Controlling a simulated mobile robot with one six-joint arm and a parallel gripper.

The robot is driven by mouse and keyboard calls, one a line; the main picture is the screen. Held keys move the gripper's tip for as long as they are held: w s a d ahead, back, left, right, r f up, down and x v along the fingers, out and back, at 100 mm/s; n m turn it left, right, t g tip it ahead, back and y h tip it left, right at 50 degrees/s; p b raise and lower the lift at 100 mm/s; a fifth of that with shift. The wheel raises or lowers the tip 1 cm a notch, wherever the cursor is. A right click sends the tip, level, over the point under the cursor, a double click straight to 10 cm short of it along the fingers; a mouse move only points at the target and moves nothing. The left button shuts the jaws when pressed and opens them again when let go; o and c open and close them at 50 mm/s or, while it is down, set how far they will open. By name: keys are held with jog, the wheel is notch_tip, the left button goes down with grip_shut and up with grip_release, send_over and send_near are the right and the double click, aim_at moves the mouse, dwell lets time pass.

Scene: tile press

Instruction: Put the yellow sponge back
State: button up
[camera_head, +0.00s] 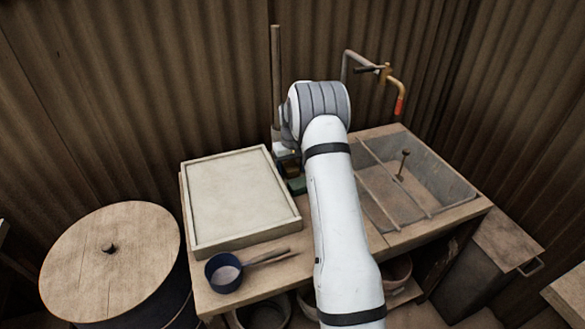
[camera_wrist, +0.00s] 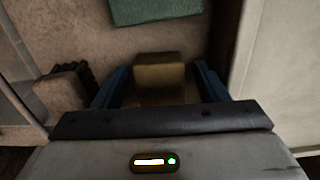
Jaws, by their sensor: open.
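The yellow sponge (camera_wrist: 160,72) is a dull yellow-brown block in the wrist view. It lies between the two blue fingers of my gripper (camera_wrist: 161,68). The fingers are open, with a narrow gap showing on each side of the sponge. The sponge appears to rest on the brown surface, though its underside is hidden.
A green pad (camera_wrist: 155,9) lies beyond the sponge, and a brush (camera_wrist: 66,90) lies to its left. A pale tray (camera_head: 192,247) stands left of my arm in the head view. A dark blue ladle (camera_head: 221,284) lies in front of it, and a sink (camera_head: 449,181) is at right.

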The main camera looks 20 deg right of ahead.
aim_at(291, 168)
notch_tip(291, 168, up, 12)
jog(key=s+a+r, duration=0.4)
jog(key=s+r, duration=0.3)
jog(key=s+a+r+t, duration=0.1)
jog(key=s+a+r, duration=0.15)
jog(key=s, duration=0.45)
jog(key=s+a+r, duration=0.1)
jog(key=s+a, duration=0.2)
jog(key=s, duration=0.4)
jog(key=s+a+r+t, duration=0.1)
jog(key=s+a+r, duration=0.15)
jog(key=s, duration=0.45)
jog(key=s+a+f, duration=0.2)
jog(key=s+f, duration=0.1)
jog(key=s, duration=0.8)
jog(key=shift+f, duration=0.15)
jog(key=shift+s, duration=0.1)
notch_tip(291, 168, up, 4)
jog(key=p, duration=0.3)
jog(key=shift+t, duration=0.3)
jog(key=shift+s, duration=0.1)
